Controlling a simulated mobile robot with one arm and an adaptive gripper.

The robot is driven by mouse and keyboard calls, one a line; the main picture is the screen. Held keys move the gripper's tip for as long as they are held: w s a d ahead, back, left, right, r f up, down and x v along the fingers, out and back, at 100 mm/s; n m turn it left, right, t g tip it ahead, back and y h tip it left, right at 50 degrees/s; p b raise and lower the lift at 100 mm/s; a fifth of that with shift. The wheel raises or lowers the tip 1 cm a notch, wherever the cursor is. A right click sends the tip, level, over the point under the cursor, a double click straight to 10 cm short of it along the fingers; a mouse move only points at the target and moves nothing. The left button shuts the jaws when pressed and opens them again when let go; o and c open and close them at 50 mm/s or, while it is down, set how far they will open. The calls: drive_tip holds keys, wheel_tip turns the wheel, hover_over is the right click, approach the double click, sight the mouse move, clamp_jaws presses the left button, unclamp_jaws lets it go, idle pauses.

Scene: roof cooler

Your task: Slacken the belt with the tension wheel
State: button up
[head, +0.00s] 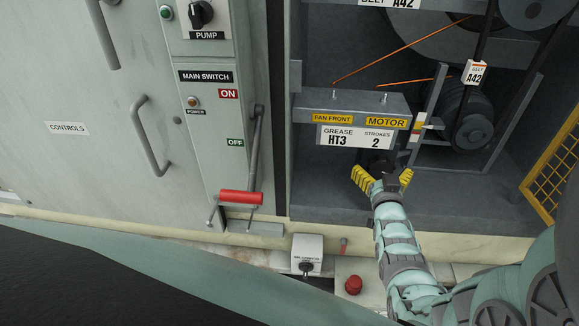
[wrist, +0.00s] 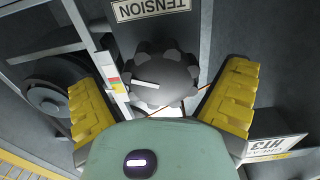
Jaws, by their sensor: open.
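The tension wheel (wrist: 163,76) is a dark lobed knob with a pale mark on its face, below an upside-down TENSION label (wrist: 152,8) in the wrist view. In the head view the wheel (head: 377,163) is mostly hidden behind my gripper. My gripper (head: 382,180) has yellow ridged fingers spread apart; in the wrist view the fingers (wrist: 168,98) stand on either side of the wheel, with gaps. I cannot tell how far the wheel lies beyond the fingertips.
A grease box (head: 350,105) with a HT3 label stands just above my gripper. A coloured gauge strip (head: 416,128) is beside the motor. The main switch lever with red handle (head: 241,197) is at left. A yellow mesh guard (head: 555,165) is at right.

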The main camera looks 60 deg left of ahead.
drive_tip(key=shift+w+a, duration=0.15)
drive_tip(key=shift+a, duration=0.2)
drive_tip(key=shift+c, duration=0.4)
drive_tip(key=c, duration=1.1)
drive_tip(key=shift+d, duration=0.1)
drive_tip(key=shift+c, duration=0.2)
drive_tip(key=shift+w+n+b, duration=0.1)
drive_tip(key=shift+n+b, duration=0.3)
